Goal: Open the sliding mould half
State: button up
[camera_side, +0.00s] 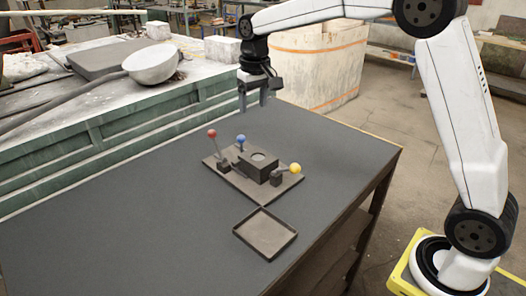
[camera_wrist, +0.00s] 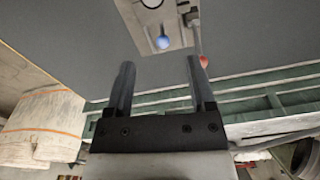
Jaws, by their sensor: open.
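The mould (camera_side: 258,167) is a dark block with a round opening on top, on a flat base plate (camera_side: 228,176) on the table. Around it are a red ball knob (camera_side: 212,133) on a lever at the left, a blue ball knob (camera_side: 241,139) behind, and a yellow ball knob (camera_side: 295,168) at the right. I cannot tell which part is the sliding half. My gripper (camera_side: 253,108) is open and empty, in the air above and behind the mould. In the wrist view the blue knob (camera_wrist: 163,42) and red knob (camera_wrist: 203,61) show beyond the fingers; the yellow knob is out of view.
An empty shallow tray (camera_side: 265,233) lies on the table in front of the mould. The table's left part (camera_side: 110,225) is clear. Behind stands a green-sided bench (camera_side: 130,125) with a white bowl (camera_side: 151,63) and a long handle.

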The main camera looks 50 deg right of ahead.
jog(key=w+f, duration=0.2)
jog(key=w, duration=0.2)
send_over(241, 143)
jog(key=shift+m+g, duration=0.4)
jog(key=shift+w+d+f, duration=0.15)
jog(key=shift+f, duration=0.85)
jog(key=shift+w+d+f, duration=0.1)
jog(key=shift+f, duration=0.95)
jog(key=shift+w+d+f, duration=0.15)
jog(key=shift+f, duration=0.85)
jog(key=shift+f, duration=0.1)
jog(key=shift+f, duration=3.8)
grip_shut()
